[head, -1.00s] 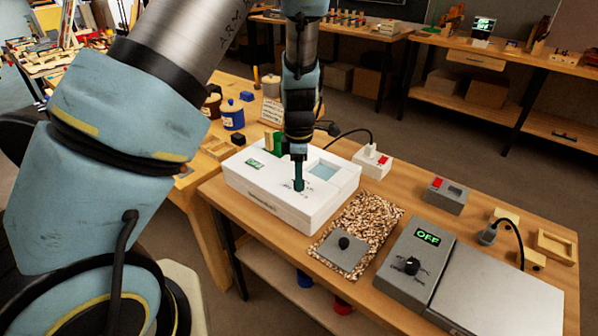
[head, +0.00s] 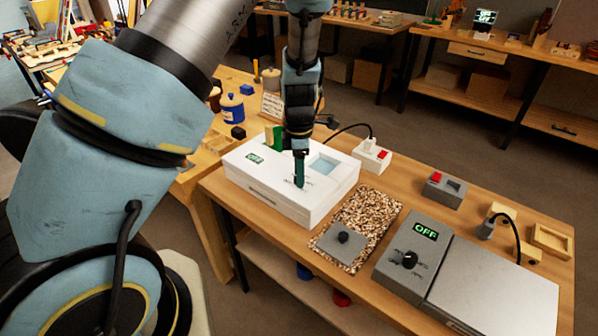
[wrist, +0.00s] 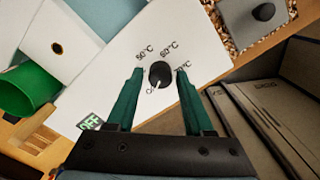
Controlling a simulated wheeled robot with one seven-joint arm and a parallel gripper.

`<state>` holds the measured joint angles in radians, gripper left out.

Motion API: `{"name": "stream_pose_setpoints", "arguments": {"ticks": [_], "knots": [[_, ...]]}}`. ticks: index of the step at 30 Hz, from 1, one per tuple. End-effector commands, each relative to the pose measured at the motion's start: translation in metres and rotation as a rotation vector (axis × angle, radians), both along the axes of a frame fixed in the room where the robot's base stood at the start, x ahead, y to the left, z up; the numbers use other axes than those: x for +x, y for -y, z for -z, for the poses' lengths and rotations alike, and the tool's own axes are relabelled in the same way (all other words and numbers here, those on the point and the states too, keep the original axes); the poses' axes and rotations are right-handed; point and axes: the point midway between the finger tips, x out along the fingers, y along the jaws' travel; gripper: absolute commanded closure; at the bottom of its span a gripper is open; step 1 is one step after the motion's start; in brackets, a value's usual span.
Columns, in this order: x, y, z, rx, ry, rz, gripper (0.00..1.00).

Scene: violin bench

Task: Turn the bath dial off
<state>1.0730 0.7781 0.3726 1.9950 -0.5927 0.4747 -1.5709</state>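The bath is a white box (head: 275,203) on the wooden bench, with a blue-grey window and a small display (head: 256,159) that appears to read OFF. In the wrist view its black dial (wrist: 160,75) sits among printed marks of 50, 60 and 70 °C. The white pointer line is at the lower left, towards a partly hidden label. My gripper (head: 299,182) points down at the bath's top. In the wrist view its green fingers stand on both sides of the dial, with narrow gaps visible. In the head view the gripper hides the dial.
Right of the bath are a speckled mat (head: 382,205) with a grey knob box (head: 337,246), a switched socket (head: 372,156) and a hotplate unit (head: 408,262) reading OFF. A green cylinder (wrist: 25,95) stands close to the gripper. Free bench is scarce.

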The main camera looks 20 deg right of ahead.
Motion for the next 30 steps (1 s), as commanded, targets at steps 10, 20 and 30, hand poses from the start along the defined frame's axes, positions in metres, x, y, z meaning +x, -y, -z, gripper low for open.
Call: {"name": "stream_pose_setpoints", "arguments": {"ticks": [10, 20, 30], "knots": [[0.000, 0.000, 0.000, 0.000, -0.001, 0.001, 0.34], [0.000, 0.002, -0.041, -0.004, 0.003, 0.004, 0.34], [0.000, 0.001, -0.098, -0.002, 0.000, 0.003, 0.34]]}}
